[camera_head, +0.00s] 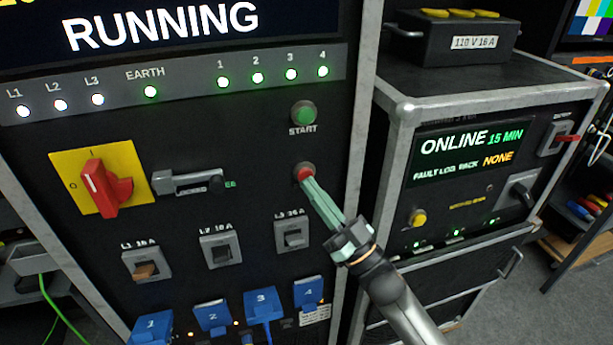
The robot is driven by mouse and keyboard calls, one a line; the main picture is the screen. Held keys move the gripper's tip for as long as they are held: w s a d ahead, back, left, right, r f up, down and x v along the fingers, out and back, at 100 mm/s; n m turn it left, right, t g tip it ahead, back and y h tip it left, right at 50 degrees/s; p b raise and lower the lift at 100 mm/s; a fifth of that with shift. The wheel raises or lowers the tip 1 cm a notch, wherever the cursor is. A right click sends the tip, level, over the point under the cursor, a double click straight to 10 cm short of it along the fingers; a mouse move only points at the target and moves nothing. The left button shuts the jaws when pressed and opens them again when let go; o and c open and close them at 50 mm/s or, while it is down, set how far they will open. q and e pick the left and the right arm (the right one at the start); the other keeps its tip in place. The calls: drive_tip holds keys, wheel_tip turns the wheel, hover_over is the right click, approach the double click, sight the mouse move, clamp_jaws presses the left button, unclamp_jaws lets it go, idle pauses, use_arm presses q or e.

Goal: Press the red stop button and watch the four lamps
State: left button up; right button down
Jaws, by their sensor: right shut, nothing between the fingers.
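The red stop button (304,170) sits below the green START button (304,113) on the black panel (250,160). My right gripper (311,183) is shut and empty, its fingertips at the red button and covering its lower part. I cannot tell whether the button is pressed in. The lamps numbered 1 (223,83), 2 (257,77), 3 (290,74) and 4 (322,71) all glow green on the grey strip. The display (160,28) above reads RUNNING. My left gripper is not in view.
A yellow-backed rotary switch (105,187) with a red handle is at left. Breakers (220,250) and blue plugs (212,316) sit low on the panel. A second cabinet (480,100) stands at right, its screen (465,152) reading ONLINE 15 MIN, with a black box (450,38) on top.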

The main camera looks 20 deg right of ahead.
drive_tip(key=shift+w, duration=0.4)
idle(0.5)
drive_tip(key=shift+s, duration=0.2)
drive_tip(key=shift+s+p, duration=0.3)
drive_tip(key=shift+s, duration=0.35)
drive_tip(key=s+p, duration=0.2)
drive_tip(key=s, duration=0.3)
drive_tip(key=shift+d, duration=0.1)
idle(0.3)
idle(0.6)
